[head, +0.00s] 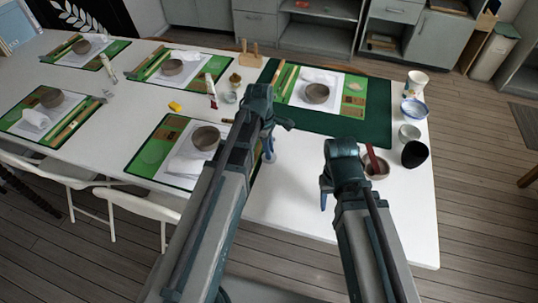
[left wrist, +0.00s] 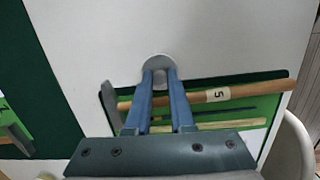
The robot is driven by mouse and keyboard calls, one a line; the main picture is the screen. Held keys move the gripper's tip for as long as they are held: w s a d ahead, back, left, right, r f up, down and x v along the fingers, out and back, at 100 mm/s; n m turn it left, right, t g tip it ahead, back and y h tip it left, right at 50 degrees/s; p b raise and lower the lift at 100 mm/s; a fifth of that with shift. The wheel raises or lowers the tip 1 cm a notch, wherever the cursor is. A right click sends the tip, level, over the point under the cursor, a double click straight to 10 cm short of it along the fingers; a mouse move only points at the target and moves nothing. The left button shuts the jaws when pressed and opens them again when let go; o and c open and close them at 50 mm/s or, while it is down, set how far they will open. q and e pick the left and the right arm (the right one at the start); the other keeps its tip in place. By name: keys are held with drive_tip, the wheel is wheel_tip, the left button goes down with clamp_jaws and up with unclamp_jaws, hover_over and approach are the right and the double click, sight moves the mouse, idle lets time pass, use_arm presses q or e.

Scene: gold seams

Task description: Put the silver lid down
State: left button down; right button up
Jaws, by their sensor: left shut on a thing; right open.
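The silver lid (left wrist: 157,64) shows in the left wrist view as a round grey disc between my left fingertips. My left gripper (left wrist: 163,80) is shut on it, over or at the white table (left wrist: 185,30) just beyond the edge of a green mat (left wrist: 240,84). Whether the lid touches the table I cannot tell. In the head view my left gripper (head: 268,152) is at the right end of the near mat, and its arm hides most of the lid. My right gripper (head: 325,192) is open and empty over the front right of the table, left of a bowl.
The bowl (head: 377,168) has a red-handled tool in it. A black cup (head: 415,154), white cup (head: 409,133) and blue-rimmed bowl (head: 414,109) line the right edge. Several green mats carry bowls and tools. The front right of the table (head: 300,205) is clear.

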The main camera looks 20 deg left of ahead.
use_arm(q)
drive_tip(key=shift+f, duration=0.1)
use_arm(e)
drive_tip(key=shift+f, duration=0.1)
use_arm(q)
drive_tip(key=c, duration=0.8)
unclamp_jaws()
wheel_tip(320, 180, up, 12)
drive_tip(key=a+p, duration=0.1)
drive_tip(key=p, duration=1.1)
drive_tip(key=shift+s+d+m+y, duration=0.45)
drive_tip(key=shift+s+d+m, duration=1.75)
drive_tip(key=shift+m, duration=1.3)
drive_tip(key=shift+s+d+m+y, duration=0.4)
drive_tip(key=shift+s+d+m, duration=1.3)
drive_tip(key=shift+s+m, duration=1.35)
drive_tip(key=shift+s+d+m+y, duration=0.45)
drive_tip(key=shift+s+d+m, duration=1.5)
drive_tip(key=shift+m, duration=2)
use_arm(e)
wheel_tip(320, 180, up, 12)
